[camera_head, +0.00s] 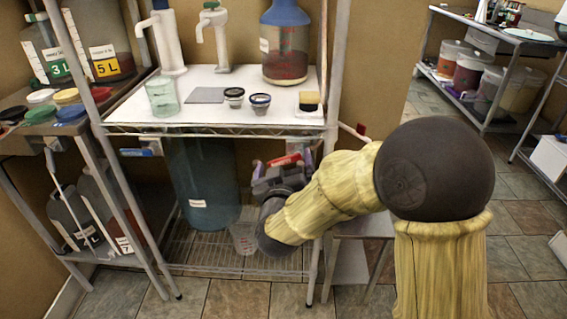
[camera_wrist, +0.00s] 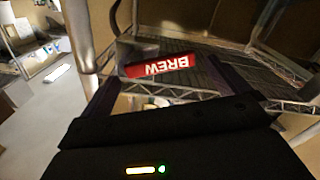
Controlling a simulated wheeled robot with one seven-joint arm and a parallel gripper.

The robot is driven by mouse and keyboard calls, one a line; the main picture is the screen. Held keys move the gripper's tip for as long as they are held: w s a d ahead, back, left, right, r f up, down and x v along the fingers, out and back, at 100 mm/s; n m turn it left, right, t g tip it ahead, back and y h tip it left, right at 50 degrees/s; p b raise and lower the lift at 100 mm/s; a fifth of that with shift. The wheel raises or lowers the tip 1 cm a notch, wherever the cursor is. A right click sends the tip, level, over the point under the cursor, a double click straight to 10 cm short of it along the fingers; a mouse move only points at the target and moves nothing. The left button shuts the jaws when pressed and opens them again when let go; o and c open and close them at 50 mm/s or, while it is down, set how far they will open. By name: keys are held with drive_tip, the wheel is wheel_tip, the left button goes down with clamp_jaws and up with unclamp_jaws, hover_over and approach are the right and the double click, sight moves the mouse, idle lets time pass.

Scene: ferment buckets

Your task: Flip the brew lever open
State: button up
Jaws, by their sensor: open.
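The brew lever (camera_wrist: 158,66) is a red bar with white "BREW" lettering, upside down in the wrist view. It lies roughly level, between and just beyond my open fingers. In the head view its red top shows as a small strip (camera_head: 284,160) under the front right of the white shelf. My gripper (camera_head: 279,176) is at that strip, and its dark fingers (camera_wrist: 166,76) spread to either side of the lever in the wrist view. I cannot tell whether they touch it. The lever's mount is mostly hidden.
A metal rack post (camera_wrist: 78,38) stands close left of my gripper in the wrist view. A wire shelf (camera_wrist: 215,50) lies behind the lever. In the head view a large blue-grey bucket (camera_head: 203,180) and a clear measuring jug (camera_head: 244,238) stand below, near my arm.

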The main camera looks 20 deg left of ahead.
drive_tip(key=shift+w+a, duration=0.2)
drive_tip(key=shift+w, duration=0.35)
drive_tip(key=shift+c, duration=0.4)
drive_tip(key=shift+w, duration=0.1)
drive_tip(key=c, duration=1.3)
